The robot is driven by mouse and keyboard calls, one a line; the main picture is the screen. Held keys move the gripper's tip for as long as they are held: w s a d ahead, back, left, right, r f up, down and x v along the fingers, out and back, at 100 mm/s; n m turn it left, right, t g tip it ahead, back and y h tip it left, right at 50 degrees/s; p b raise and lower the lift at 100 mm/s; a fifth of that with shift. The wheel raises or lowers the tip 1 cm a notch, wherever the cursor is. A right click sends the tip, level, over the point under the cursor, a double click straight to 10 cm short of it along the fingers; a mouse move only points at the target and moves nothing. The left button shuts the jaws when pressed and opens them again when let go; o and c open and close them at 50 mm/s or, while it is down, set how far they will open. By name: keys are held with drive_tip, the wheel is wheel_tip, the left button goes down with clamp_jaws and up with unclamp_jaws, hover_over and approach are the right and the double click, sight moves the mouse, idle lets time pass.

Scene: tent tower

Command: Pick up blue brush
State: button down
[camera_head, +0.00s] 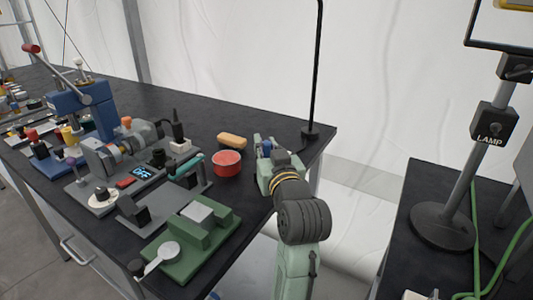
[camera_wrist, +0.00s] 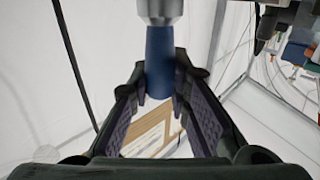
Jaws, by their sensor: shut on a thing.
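The blue brush shows in the wrist view as a dark blue handle (camera_wrist: 159,62) with a silver metal collar above it; its bristle end is out of that view. My gripper (camera_wrist: 160,90) has its two dark fingers closed on either side of the handle, near their tips. In the head view my gripper (camera_head: 264,155) is above the right end of the black bench, and a small blue patch (camera_head: 264,146) shows at it. Most of the brush is hidden there by my arm.
A red round tub (camera_head: 227,163) and an orange-tan block (camera_head: 232,141) are on the black bench (camera_head: 255,112) left of my gripper. A green fixture (camera_head: 186,244) stands at the front. A thin black pole (camera_head: 314,75) rises behind. A lamp stand (camera_head: 461,185) is on the right table.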

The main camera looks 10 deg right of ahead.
wheel_tip(320, 180, up, 9)
drive_tip(key=shift+r, duration=0.1)
idle(0.4)
idle(1.6)
